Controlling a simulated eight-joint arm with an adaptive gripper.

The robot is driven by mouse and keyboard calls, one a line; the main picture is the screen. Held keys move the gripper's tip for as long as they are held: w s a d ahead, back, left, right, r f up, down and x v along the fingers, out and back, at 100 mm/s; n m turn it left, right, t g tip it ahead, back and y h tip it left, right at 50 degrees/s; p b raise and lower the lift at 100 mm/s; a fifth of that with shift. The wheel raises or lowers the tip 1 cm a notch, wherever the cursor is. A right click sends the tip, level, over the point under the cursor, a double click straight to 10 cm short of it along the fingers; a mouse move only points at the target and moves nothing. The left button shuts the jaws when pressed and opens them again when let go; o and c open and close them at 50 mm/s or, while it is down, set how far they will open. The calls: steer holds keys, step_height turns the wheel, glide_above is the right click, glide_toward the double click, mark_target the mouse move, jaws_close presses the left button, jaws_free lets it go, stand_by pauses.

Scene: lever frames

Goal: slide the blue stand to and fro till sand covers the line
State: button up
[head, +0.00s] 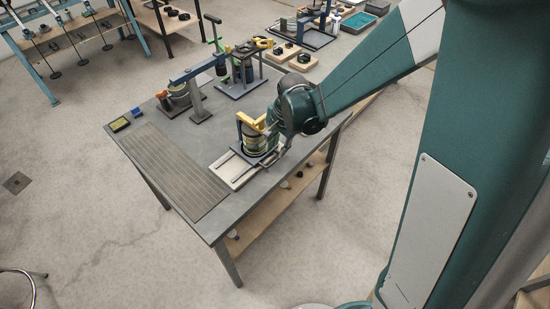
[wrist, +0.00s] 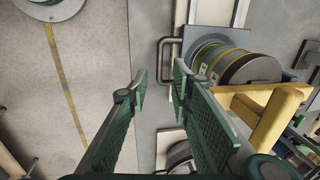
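The blue stand (head: 240,134) is at the near right edge of the grey table. It carries a yellow top arm and a banded drum (head: 255,143). In the wrist view the drum (wrist: 236,66) lies right of my fingers, with the yellow arm (wrist: 272,112) below it. A dark U-shaped handle (wrist: 160,62) sticks out left from the stand's grey-blue base plate. My gripper (wrist: 158,92) is open and empty, its fingertips just below the handle in the picture. In the head view my wrist partly hides the stand. I cannot make out sand or its line.
A pale tray (head: 229,180) with rails lies beside the stand, and a slatted panel (head: 172,172) lies left of it. Another blue lever frame (head: 199,107) and a green-handled frame (head: 240,78) stand farther back.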

mark_target(274, 161)
steer(key=shift+w+a+f, duration=0.15)
steer(key=shift+f, duration=1.05)
steer(key=shift+w+a+f, duration=0.15)
steer(key=shift+f, duration=1.1)
steer(key=shift+w+a+f, duration=0.15)
steer(key=shift+f, duration=1.05)
jaws_close()
